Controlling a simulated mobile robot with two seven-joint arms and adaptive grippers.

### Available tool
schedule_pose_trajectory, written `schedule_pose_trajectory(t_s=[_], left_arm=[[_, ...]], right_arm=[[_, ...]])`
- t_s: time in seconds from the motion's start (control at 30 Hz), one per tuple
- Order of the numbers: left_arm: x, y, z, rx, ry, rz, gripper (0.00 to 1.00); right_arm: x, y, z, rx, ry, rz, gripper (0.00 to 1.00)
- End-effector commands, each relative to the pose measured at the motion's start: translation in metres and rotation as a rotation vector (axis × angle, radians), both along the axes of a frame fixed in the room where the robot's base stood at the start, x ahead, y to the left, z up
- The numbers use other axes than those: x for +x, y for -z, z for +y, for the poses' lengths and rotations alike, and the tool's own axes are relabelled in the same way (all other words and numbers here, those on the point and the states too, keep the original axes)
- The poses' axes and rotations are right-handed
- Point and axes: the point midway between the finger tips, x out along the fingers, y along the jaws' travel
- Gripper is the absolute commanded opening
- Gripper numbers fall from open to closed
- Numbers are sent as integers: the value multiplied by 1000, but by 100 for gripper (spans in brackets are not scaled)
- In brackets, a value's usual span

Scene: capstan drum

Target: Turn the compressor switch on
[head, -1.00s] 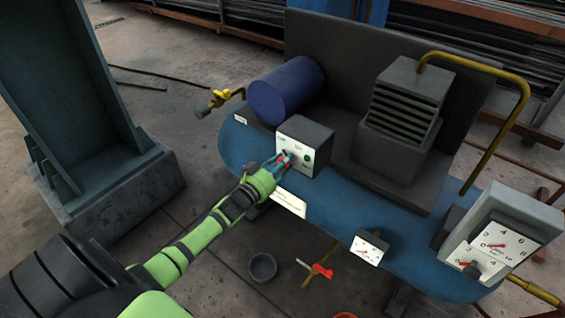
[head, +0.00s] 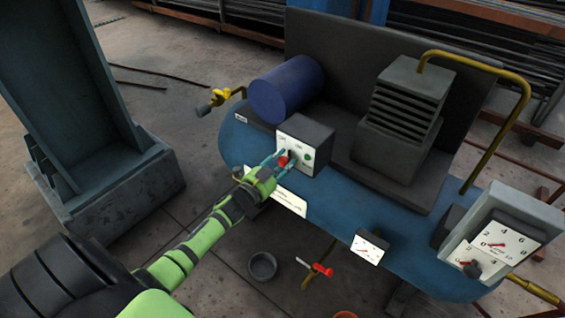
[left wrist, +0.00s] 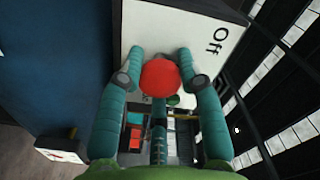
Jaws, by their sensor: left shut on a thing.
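The compressor's switch box (head: 313,133) has a white front face with small labels and a green round mark (head: 308,154). A red-ended switch knob (head: 284,160) with a dark part beside it is on that face. In the left wrist view the red end (left wrist: 160,78) is large and round, and the word "Off" (left wrist: 218,40) stands upper right of it. My left gripper (head: 277,160) is shut on the knob, one teal finger on each side of it. The fingers hide part of the knob's sides. My right gripper is not in view.
The blue tank (head: 235,142) carries a blue cylinder (head: 286,89), a finned dark block (head: 405,98) and a yellow pipe (head: 527,90). A small gauge (head: 368,247) and a larger gauge box (head: 495,245) are to the right.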

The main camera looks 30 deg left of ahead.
Motion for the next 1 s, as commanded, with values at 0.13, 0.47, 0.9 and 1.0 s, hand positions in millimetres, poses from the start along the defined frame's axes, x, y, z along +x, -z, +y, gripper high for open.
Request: schedule_pose_trajectory(t_s=[0.13, 0.47, 0.9, 1.0], left_arm=[[3, -7, -4, 138, 8, -31, 3], [3, -4, -5, 431, 9, -52, 3], [2, -3, -8, 662, 12, -69, 3], [2, -3, -8, 683, 13, -70, 3]], right_arm=[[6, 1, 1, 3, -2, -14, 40], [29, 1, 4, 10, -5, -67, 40], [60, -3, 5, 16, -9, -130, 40], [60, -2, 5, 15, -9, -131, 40]])
